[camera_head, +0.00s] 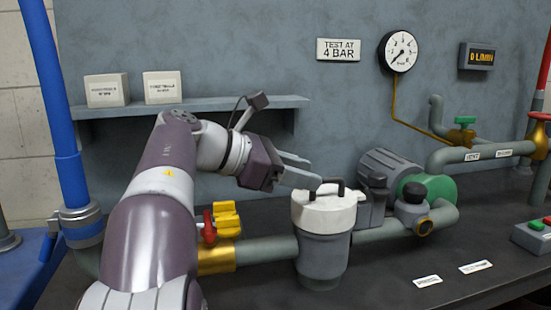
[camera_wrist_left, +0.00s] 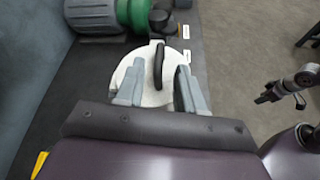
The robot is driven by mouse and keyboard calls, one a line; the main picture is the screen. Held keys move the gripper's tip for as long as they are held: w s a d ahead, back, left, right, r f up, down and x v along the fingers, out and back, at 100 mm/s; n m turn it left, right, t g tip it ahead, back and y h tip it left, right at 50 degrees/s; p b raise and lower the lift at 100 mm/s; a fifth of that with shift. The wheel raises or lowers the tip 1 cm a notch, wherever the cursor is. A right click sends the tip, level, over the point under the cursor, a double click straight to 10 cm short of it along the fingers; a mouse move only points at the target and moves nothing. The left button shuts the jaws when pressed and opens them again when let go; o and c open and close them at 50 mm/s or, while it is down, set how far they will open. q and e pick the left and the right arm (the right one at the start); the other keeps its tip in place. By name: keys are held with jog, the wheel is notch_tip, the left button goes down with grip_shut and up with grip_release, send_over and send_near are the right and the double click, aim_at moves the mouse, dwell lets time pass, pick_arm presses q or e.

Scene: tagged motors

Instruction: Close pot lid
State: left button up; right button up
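The pot (camera_head: 322,258) is a grey strainer body on the pipe line. Its white lid (camera_head: 325,212) sits on top, with a black handle (camera_head: 331,187) standing up from it. I cannot tell whether the lid is locked.
A motor with a green end (camera_head: 427,189) and a black-capped fitting (camera_head: 411,199) stand right of the pot. A yellow valve handle (camera_head: 227,218) is to its left. The shelf (camera_head: 205,104) is behind my arm. The bench front is mostly clear.

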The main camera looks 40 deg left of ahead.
pick_arm(q)
jog(key=p+v, duration=0.1)
jog(key=v, duration=0.5)
jog(key=shift+a, duration=0.1)
